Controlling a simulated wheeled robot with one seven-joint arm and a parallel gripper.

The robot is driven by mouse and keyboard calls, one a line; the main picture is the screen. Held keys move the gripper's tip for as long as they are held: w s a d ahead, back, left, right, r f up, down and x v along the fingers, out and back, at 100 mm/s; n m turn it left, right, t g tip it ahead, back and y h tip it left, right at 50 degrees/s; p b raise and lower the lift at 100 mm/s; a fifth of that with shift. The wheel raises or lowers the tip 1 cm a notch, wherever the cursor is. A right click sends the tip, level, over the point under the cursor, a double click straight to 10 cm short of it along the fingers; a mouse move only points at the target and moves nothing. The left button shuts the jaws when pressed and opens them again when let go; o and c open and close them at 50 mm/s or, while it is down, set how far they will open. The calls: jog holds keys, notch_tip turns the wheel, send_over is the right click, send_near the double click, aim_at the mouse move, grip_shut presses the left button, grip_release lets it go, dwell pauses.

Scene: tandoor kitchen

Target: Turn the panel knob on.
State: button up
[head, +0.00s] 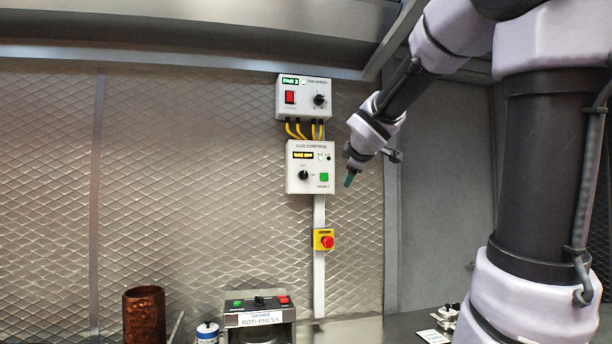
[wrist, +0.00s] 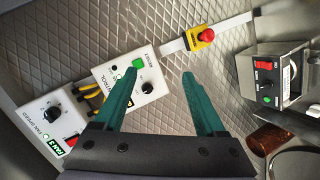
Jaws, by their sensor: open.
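The white gas control panel (head: 293,160) is on the wall with a lit display that appears to read GAS OFF. Its black knob (head: 303,175) sits left of a green button (head: 324,177). My gripper (head: 349,179) is in front of the wall, to the right of this panel and apart from it. In the wrist view my gripper (wrist: 162,80) is open and empty, with two green fingers pointing toward the wall. The same knob (wrist: 147,87) shows between the fingers, nearer the left one, which hides part of the panel.
Above is a fan speed panel (head: 291,110) with a black knob (head: 319,100) and red switch, joined by yellow cables. A red emergency button (head: 327,241) is below. A roti press (head: 258,320) and copper cup (head: 144,315) stand on the counter. The wall left is clear.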

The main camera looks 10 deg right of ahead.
jog(key=w+a+r+n+t+y, duration=0.1)
jog(key=w+r+n, duration=0.1)
jog(key=w+n, duration=0.35)
jog(key=n+y, duration=0.5)
jog(key=n, duration=0.5)
send_near(306, 174)
jog(key=shift+t, duration=0.3)
jog(key=x, duration=0.8)
jog(key=shift+a+f, duration=0.4)
grip_shut()
